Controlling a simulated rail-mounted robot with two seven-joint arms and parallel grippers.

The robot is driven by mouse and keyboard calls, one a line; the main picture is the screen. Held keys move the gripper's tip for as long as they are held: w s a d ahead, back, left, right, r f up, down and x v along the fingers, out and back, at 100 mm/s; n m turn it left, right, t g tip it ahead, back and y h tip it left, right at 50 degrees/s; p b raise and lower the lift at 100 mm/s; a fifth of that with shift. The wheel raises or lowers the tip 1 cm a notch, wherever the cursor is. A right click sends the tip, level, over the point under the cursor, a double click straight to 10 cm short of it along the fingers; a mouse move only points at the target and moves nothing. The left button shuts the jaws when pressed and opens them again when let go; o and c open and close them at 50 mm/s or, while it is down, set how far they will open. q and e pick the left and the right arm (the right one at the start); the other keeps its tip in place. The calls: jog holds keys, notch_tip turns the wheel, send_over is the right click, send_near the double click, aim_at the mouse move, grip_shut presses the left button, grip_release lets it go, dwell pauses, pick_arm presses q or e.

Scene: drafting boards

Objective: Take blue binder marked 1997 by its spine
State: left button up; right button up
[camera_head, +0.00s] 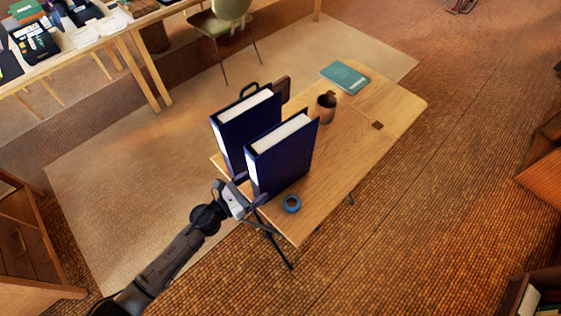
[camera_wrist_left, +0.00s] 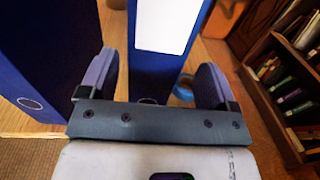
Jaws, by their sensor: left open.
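Two dark blue binders stand upright on a wooden table (camera_head: 345,150). My left gripper (camera_head: 249,190) is open at the lower spine of the nearer binder (camera_head: 287,160). In the left wrist view this binder (camera_wrist_left: 155,78) stands between the two fingers, with a pale label above them. The left finger is a little apart from it; I cannot tell whether the right finger touches it. The other binder (camera_head: 240,126) stands behind and to the left; it also fills the left of the wrist view (camera_wrist_left: 40,60). No year is readable on either spine. My right gripper is not in view.
A blue tape roll (camera_head: 291,204) lies close to the nearer binder, by the table's front edge. A brown mug (camera_head: 326,107) and a teal book (camera_head: 344,78) are farther back. The table's right side is mostly clear. A bookshelf (camera_wrist_left: 290,95) stands beyond, at right.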

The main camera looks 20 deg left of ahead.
pick_arm(q)
jog(key=x, duration=0.4)
jog(key=shift+w+f, duration=0.15)
jog(key=shift+w, duration=0.35)
jog(key=shift+c, duration=0.5)
jog(key=c, duration=1.2)
jog(key=shift+c, duration=0.5)
